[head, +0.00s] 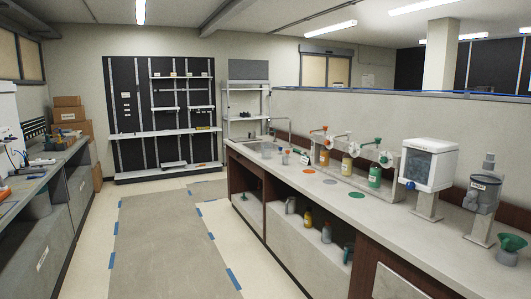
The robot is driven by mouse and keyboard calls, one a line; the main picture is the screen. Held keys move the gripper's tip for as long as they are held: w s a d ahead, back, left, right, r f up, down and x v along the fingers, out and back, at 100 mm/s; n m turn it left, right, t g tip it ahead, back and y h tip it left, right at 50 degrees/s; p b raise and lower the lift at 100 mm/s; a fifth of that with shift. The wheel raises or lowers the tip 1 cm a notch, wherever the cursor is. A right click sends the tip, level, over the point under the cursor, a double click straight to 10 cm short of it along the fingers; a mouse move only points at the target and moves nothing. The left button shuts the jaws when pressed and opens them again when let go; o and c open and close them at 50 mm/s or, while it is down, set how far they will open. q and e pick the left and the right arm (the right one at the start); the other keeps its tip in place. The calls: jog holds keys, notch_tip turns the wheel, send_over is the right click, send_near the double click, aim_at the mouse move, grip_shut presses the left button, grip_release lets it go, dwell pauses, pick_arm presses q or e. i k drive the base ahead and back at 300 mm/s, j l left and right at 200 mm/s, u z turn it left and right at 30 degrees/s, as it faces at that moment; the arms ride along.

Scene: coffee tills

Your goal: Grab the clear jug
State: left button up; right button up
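A grey translucent container (485,193) sits on a stand at the right end of the counter. A grey jug-like bottle (290,205) stands on the shelf under the counter. Neither of my grippers shows in the head view.
The long counter (330,205) runs along the right, with yellow and green bottles (374,176) at dispensers and a white machine (430,163). A workbench (40,175) lines the left. The grey floor mat (165,245) between them is clear. Boxes (70,115) stand at the back left.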

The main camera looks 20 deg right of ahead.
aim_at(267, 147)
jog(key=i+j+z, duration=0.1)
jog(key=i+z, duration=0.15)
jog(key=i, duration=3.75)
jog(key=l, duration=0.1)
